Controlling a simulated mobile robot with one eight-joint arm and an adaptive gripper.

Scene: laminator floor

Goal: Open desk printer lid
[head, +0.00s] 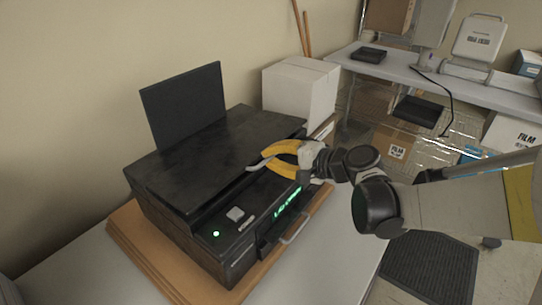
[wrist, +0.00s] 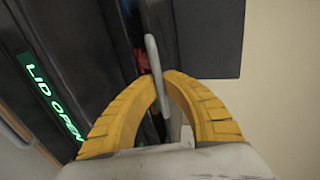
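The black desk printer (head: 200,238) sits on a wooden board on a table. Its flat lid (head: 205,155) looks slightly raised along the front, with a dark gap beneath. The green display (head: 287,202) reads "LID OPEN" in the wrist view (wrist: 52,97). A grey lid handle (head: 254,167) sticks out at the lid's front edge. My gripper (head: 264,157) has yellow fingers, and their tips close on the handle from both sides. In the wrist view the handle (wrist: 153,55) runs between the fingertips (wrist: 162,76). Something red (wrist: 141,60) shows beside it, partly hidden.
A dark panel (head: 185,105) stands upright behind the printer. A white box (head: 298,88) is behind it at the right, near the wall. A lower front handle (head: 296,229) is on the printer's front. Shelving (head: 440,76) with boxes stands beyond, and a dark mat (head: 430,272) lies on the floor.

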